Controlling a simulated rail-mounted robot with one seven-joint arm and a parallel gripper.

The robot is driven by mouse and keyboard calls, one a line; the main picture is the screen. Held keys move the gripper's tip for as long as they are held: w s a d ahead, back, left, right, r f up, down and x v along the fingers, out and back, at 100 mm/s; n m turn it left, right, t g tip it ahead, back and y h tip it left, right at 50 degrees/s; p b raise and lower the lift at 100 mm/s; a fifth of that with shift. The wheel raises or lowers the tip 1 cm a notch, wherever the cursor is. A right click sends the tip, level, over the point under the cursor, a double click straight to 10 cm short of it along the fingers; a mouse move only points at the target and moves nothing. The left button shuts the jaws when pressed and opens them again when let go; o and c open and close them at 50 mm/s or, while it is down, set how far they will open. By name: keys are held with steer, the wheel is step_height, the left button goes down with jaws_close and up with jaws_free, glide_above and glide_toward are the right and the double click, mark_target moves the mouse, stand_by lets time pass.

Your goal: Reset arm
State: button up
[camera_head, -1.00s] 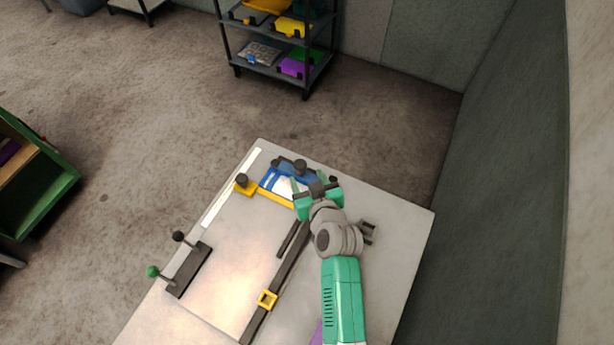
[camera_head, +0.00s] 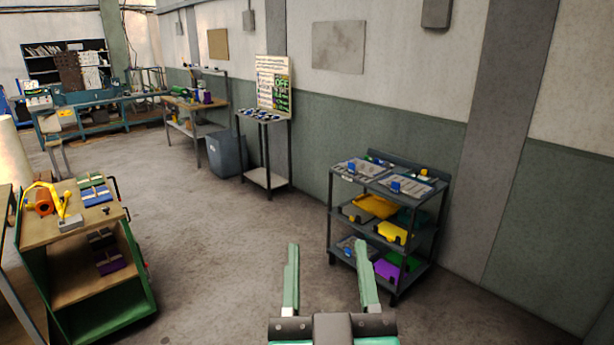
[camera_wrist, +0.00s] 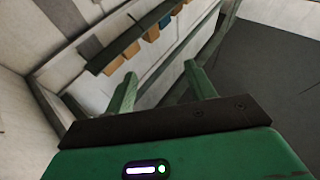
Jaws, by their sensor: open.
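My gripper (camera_head: 329,280) is at the bottom centre of the head view, raised in front of the camera. Its two green fingers are wide apart and nothing is between them. In the wrist view the gripper (camera_wrist: 160,85) also shows open and empty. The worktable with the clamps is out of the head view now.
A dark shelf rack (camera_head: 385,225) with flat plates and yellow, green and purple pieces stands ahead to the right. A green cart (camera_head: 85,255) is at the left. A grey bin (camera_head: 226,153) and a stand (camera_head: 265,150) are farther back. Open concrete floor (camera_head: 215,240) lies between.

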steer(key=s+a+r+m+t, duration=0.1)
steer(key=s+a+r+t, duration=0.2)
steer(key=s+r, duration=0.75)
step_height(320, 180, up, 19)
steer(key=w+p, duration=0.1)
steer(key=p, duration=1.9)
steer(key=shift+d, duration=0.2)
steer(key=shift+f, duration=0.15)
